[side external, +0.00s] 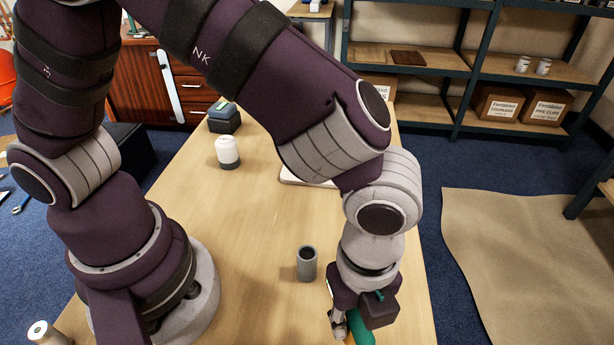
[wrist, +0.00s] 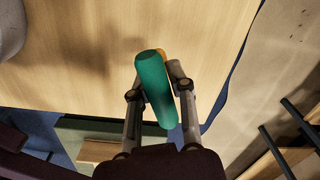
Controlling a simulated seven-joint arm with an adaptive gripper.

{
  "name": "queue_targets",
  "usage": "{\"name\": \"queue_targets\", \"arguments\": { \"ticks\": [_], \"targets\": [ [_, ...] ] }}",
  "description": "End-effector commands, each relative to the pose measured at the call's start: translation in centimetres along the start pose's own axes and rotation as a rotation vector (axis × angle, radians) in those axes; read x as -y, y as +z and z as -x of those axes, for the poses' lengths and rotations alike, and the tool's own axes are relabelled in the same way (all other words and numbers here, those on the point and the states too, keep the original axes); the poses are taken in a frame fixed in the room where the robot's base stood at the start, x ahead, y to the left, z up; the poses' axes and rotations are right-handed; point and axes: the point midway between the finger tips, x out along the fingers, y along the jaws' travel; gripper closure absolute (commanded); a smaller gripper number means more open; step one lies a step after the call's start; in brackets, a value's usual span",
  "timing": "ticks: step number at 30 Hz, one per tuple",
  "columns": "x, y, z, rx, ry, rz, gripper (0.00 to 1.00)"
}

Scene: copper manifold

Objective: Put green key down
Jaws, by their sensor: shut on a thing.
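The green key (wrist: 154,92) shows in the wrist view as a smooth green rod, held lengthwise between the two fingers of my gripper (wrist: 158,80). An orange bit (wrist: 162,53) shows just behind its far end; I cannot tell whether it is part of the key. In the side external view, only part of the green key (side external: 360,329) shows at the bottom, beside my gripper (side external: 340,324), and the frame edge cuts it off. My gripper is shut on the key over the near right part of the table. I cannot tell whether the key touches the tabletop.
A grey hollow cylinder (side external: 307,264) stands upright on the wooden table (side external: 255,215), left of my gripper. A white jar (side external: 228,150) and a dark box (side external: 224,121) stand farther back. A pale flat board (side external: 292,179) lies partly behind my arm. The table's right edge is close.

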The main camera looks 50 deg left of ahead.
Motion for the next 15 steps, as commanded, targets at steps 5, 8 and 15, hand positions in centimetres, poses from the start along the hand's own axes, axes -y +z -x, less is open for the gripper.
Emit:
{"name": "queue_targets", "arguments": {
  "ticks": [5, 8, 15],
  "targets": [
    [-0.1, 0.1, -3.5, 0.003, 0.006, 0.003, 1.0],
    [-0.1, 0.1, -5.0, 0.002, 0.003, 0.005, 1.0],
    [0.0, 0.1, -5.3, -0.001, -0.001, 0.006, 1.0]
  ]
}}
